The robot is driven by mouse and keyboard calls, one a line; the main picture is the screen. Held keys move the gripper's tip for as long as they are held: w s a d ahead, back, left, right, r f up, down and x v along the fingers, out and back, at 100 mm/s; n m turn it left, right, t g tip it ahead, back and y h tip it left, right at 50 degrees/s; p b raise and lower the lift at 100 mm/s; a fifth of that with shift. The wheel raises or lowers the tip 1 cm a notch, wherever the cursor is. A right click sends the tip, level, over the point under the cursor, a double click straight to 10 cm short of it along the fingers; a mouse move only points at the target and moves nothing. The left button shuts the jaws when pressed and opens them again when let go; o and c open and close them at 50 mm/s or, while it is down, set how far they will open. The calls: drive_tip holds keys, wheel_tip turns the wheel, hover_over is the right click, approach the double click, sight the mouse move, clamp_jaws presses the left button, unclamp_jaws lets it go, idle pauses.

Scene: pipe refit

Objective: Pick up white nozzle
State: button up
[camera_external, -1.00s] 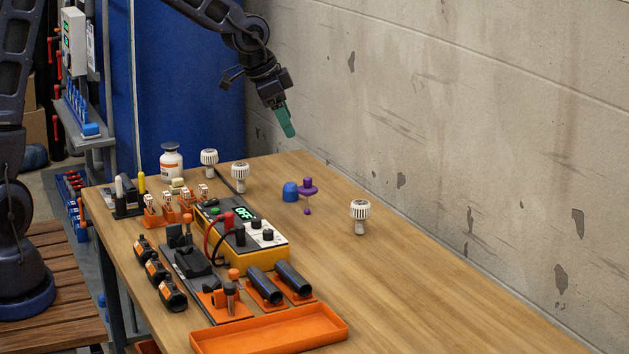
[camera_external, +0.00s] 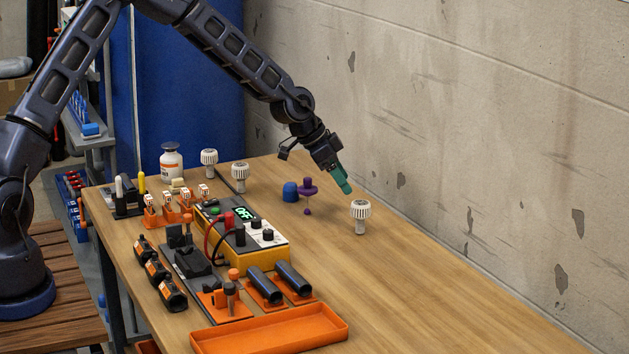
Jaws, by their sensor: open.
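A white nozzle (camera_external: 361,211) with a ribbed round head and a narrow stem stands upright on the right part of the wooden table, near the wall. Two similar white nozzles, one (camera_external: 209,160) and another (camera_external: 240,174), stand at the back left of the table. My gripper (camera_external: 345,188), with green fingers, is open and empty. It is in the air just up and to the left of the right-hand nozzle in the picture, apart from it. The gap between the fingers is too small to make out.
A blue cap (camera_external: 290,192) and a purple part (camera_external: 308,188) stand left of the right-hand nozzle. A yellow meter (camera_external: 262,253), black cylinders and an orange tray (camera_external: 270,330) fill the left and front. The wall (camera_external: 480,130) borders the right edge. The table's right front is clear.

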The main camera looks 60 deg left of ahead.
sight(364, 212)
drive_tip(key=shift+x, duration=5.5)
drive_tip(key=shift+s, duration=0.15)
drive_tip(key=shift+c, duration=0.4)
drive_tip(key=c, duration=1)
